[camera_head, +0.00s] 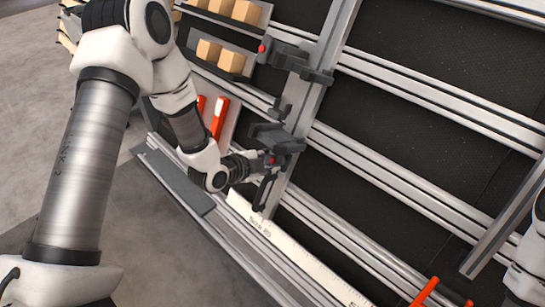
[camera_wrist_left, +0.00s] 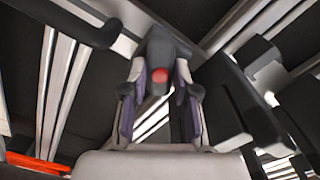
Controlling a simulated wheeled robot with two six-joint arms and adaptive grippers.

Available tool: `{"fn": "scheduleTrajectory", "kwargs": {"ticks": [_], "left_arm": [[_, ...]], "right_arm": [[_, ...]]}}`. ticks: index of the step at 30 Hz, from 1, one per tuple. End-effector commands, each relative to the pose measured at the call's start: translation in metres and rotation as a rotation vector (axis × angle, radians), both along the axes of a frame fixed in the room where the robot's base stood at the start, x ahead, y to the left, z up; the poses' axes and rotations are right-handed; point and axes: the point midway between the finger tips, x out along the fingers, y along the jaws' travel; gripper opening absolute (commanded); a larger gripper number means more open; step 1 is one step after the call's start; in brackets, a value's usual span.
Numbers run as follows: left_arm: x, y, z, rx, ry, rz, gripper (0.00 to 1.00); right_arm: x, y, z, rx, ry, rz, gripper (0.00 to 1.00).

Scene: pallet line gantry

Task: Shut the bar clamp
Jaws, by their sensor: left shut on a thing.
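The bar clamp (camera_head: 280,138) is a dark grey clamp on the slanted grey upright in the middle of the head view. It has a dark handle with a red spot, and this handle (camera_wrist_left: 160,62) also shows in the left wrist view. My left gripper (camera_head: 258,163) is at the clamp's lower end. In the left wrist view, my left gripper (camera_wrist_left: 159,88) has a finger on each side of the handle and is shut on it. The fingers and wrist hide part of the clamp in the head view. My right gripper is not in view.
A similar dark fitting with a red knob (camera_head: 262,48) sits higher up. Wooden blocks (camera_head: 232,60) stand in grey trays. Orange-red handles (camera_head: 220,117) are left of the clamp. A white ruler (camera_head: 285,245) lies along the lower rail. Metal rails (camera_head: 400,180) cross the dark panel.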

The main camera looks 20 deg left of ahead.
Motion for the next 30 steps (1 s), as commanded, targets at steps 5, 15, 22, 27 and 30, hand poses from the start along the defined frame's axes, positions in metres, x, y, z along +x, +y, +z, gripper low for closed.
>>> {"fn": "scheduleTrajectory", "kwargs": {"ticks": [5, 15, 22, 27, 30], "left_arm": [[-0.001, 0.000, 0.002, 0.273, -0.093, -0.153, 0.00], [-0.001, 0.000, 0.001, 0.355, -0.121, -0.199, 0.00], [0.000, 0.000, 0.000, 0.539, -0.186, -0.304, 0.00], [0.000, 0.000, 0.000, 0.537, -0.185, -0.303, 0.48], [0.000, 0.000, 0.000, 0.536, -0.186, -0.302, 0.48]], "right_arm": [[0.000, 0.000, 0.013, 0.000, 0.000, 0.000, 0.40], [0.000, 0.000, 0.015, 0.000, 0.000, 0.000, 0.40], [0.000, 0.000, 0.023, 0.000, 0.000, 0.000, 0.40], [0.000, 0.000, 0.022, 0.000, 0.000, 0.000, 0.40], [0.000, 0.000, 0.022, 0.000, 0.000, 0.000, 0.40]]}}
